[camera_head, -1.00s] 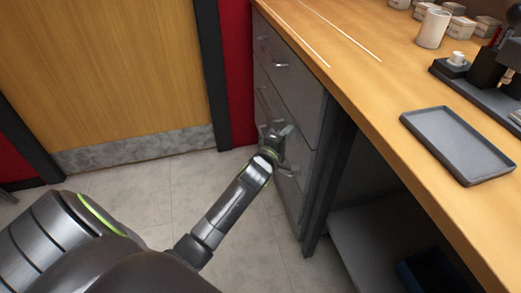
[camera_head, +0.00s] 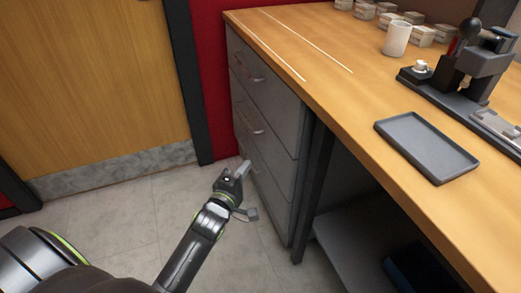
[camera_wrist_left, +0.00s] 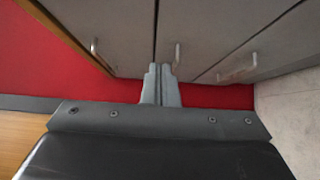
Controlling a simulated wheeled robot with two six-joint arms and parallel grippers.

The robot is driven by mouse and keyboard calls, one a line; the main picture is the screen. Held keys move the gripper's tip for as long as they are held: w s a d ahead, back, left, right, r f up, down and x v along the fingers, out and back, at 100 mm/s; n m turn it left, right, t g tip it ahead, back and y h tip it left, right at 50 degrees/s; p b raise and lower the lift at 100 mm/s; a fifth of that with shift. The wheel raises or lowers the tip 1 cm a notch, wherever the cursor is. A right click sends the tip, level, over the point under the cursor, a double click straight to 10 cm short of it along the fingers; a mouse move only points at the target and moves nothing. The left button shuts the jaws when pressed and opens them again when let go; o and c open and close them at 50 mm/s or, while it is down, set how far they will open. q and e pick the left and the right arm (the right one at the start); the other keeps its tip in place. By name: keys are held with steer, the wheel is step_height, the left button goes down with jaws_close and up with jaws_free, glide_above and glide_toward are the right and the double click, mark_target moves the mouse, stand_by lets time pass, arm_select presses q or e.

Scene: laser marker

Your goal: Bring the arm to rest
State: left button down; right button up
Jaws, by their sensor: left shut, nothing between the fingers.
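My left gripper (camera_head: 241,170) is shut and empty. In the head view it hangs low over the floor, in front of the lower part of the grey drawer cabinet (camera_head: 264,128). In the left wrist view its two fingers (camera_wrist_left: 160,84) lie together with nothing between them. They point toward the drawer fronts and the red wall. I cannot tell how close the fingertips are to the cabinet. My right gripper is in neither view.
The wooden counter (camera_head: 330,72) runs along the right, with a grey tray (camera_head: 427,147), a white cup (camera_head: 396,39), small boxes (camera_head: 422,36) and a dark machine (camera_head: 470,75). Drawer handles (camera_head: 256,79) stick out. The floor (camera_head: 120,215) left of the cabinet is clear.

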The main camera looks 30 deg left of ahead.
arm_select(q)
steer(key=s+f+m+g, duration=0.7)
steer(key=s+f+m, duration=0.15)
steer(key=s, duration=0.55)
steer(key=s+d+f+m+g+h, duration=0.1)
steer(key=s+d+f+m+g, duration=0.2)
steer(key=s, duration=0.5)
steer(key=s+d+m+g+h, duration=0.1)
steer(key=s+d+m+g, duration=0.15)
steer(key=s+m, duration=0.45)
steer(key=s+a+f+n+g+y+p, duration=0.1)
steer(key=s+a+f+n+g+p, duration=0.25)
steer(key=f+p, duration=0.95)
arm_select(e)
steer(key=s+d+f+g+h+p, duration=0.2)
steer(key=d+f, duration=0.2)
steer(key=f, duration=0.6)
arm_select(q)
steer(key=s+a+m+y+p, duration=0.1)
steer(key=s+a+m+p, duration=0.2)
steer(key=s+p, duration=0.7)
steer(key=shift+s+a+r+g+p, duration=0.25)
steer(key=shift+s+r+g+p, duration=0.15)
steer(key=shift+s, duration=0.7)
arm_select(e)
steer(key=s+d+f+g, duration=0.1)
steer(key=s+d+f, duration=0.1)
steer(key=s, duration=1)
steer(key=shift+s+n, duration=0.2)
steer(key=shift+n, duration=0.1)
